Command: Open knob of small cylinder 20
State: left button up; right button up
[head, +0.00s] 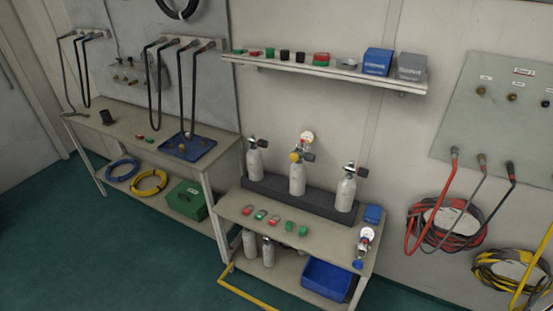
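Three small pale cylinders stand upright in a dark rack (275,192) at the back of the middle bench: a left one (255,160), a middle one (297,178) and a right one (346,194). The middle cylinder also carries a round gauge (307,138). Two more pale cylinders (249,243) (268,252) stand on the lower shelf. No number is readable, so I cannot tell which is 20. Neither gripper is in view.
A wall shelf (330,72) juts out above the cylinders. A yellow bar (245,290) lies low in front. Hoses (445,225) hang at right. The floor at left is clear.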

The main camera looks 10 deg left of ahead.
aim_at(309, 157)
jog(key=i+l+u, duration=0.1)
jog(key=u, duration=0.35)
jog(key=l+u, duration=0.45)
jog(key=i+l+u, duration=0.1)
jog(key=u, duration=0.35)
jog(key=l+u, duration=0.4)
jog(key=j, duration=0.1)
